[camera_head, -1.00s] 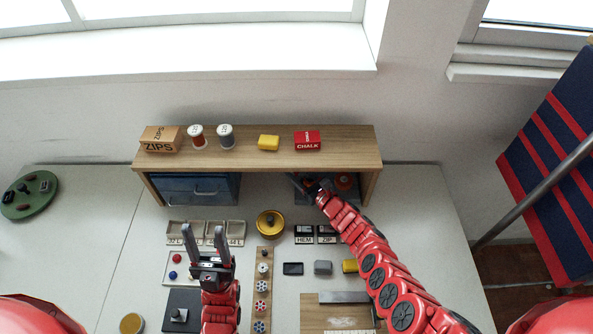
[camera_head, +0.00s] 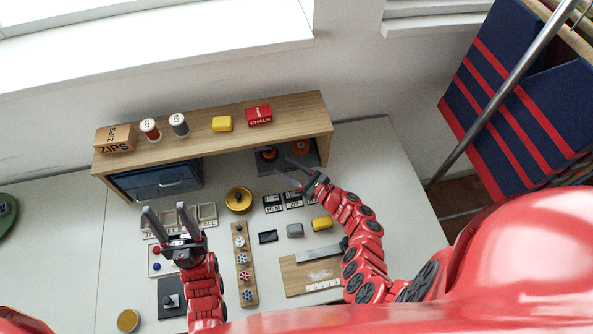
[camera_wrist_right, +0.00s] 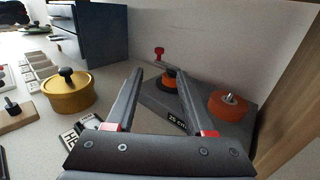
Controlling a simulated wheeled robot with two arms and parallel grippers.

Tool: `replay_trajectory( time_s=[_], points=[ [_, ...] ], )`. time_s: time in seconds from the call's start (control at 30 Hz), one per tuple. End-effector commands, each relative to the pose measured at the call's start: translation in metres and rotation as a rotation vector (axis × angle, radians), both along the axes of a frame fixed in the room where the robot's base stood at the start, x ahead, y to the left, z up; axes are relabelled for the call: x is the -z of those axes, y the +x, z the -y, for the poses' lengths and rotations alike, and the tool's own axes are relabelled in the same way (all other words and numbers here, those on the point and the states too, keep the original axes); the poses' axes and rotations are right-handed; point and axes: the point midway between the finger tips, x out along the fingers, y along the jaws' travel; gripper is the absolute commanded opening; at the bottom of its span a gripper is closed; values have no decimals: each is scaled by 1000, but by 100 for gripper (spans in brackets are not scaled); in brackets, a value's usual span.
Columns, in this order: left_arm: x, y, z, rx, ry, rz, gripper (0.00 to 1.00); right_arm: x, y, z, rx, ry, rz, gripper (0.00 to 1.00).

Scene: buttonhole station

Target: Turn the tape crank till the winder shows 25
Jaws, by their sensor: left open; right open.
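The tape winder (camera_head: 318,150) is a dark grey base under the right end of the shelf, bearing two orange reels. In the right wrist view its front label (camera_wrist_right: 178,121) reads "25 cm". A crank with a red knob (camera_wrist_right: 159,51) stands up by the left orange reel (camera_wrist_right: 169,79); the right orange reel (camera_wrist_right: 231,103) has a metal pin. My right gripper (camera_head: 281,163) is open and empty in front of the winder, its fingers (camera_wrist_right: 160,74) pointing toward the left reel, which shows between them. My left gripper (camera_head: 165,208) is open and empty over the left-hand trays.
The wooden shelf (camera_head: 215,140) overhangs the winder, and its right side panel (camera_wrist_right: 293,95) stands close by. A blue drawer unit (camera_head: 155,182) is under the shelf's left end.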

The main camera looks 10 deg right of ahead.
Motion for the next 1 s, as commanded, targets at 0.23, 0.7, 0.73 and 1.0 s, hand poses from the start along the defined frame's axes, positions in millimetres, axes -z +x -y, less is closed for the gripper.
replay_trajectory(
  time_s=[0.23, 0.7, 0.73, 1.0],
  points=[
    [4, 0, 0, 0, 0, 0, 54, 1, -23, 19, 1, -2, 0, 53],
    [5, 0, 0, 0, 0, 0, 54, 0, -28, 23, -1, -2, -1, 53],
    [5, 0, 0, 0, 0, 0, 54, 0, -28, 23, -1, -2, -1, 53],
    [5, 0, 0, 0, 0, 0, 54, 0, -28, 23, -1, -1, 0, 53]
  ],
)
